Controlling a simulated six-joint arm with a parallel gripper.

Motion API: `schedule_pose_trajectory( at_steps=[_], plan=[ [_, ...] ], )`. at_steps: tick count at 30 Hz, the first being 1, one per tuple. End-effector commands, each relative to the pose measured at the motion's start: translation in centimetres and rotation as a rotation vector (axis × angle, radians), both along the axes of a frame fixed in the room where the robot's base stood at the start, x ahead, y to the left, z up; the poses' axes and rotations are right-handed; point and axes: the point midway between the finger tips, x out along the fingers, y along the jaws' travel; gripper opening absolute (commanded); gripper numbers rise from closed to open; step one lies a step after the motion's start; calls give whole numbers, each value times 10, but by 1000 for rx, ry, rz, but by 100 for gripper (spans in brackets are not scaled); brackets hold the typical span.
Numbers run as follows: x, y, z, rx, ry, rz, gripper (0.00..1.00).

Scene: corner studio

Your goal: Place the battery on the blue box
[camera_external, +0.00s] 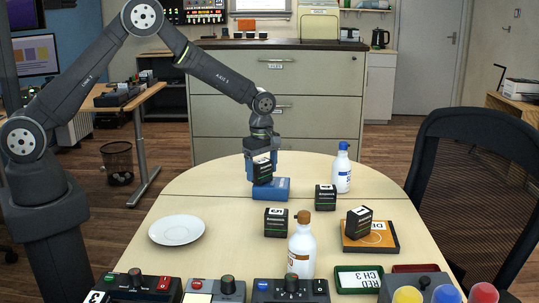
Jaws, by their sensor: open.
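A black battery (263,172) with a white label on top is at the blue box (275,190), over its left part. It looks upright and seems to rest on the box, but the contact is too small to be sure of. My gripper (262,160) points down over the box, its jaws open around or just above this battery. The gripper partly hides the battery's upper part and the back of the box. Other similar black batteries stand apart: one on the table (325,198), another nearer (276,223), and one on the orange-topped tray (378,245).
A brown-capped white bottle (301,252) stands front centre and a blue-capped bottle (342,172) at the back right. A white plate (177,229) lies at left. Control boxes (291,290) line the front edge. A black chair (478,200) is at right. The table left of the blue box is clear.

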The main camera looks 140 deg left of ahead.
Motion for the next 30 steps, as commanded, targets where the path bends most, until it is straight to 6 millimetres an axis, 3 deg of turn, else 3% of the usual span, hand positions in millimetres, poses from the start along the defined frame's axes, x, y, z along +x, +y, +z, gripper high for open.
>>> schedule_pose_trajectory(
  at_steps=[7, 21, 30],
  plan=[
    [0, 0, 15, 1, 0, 0, 76],
    [0, 0, 107, 2, 0, 1, 76],
    [0, 0, 123, 0, 1, 1, 76]
  ],
)
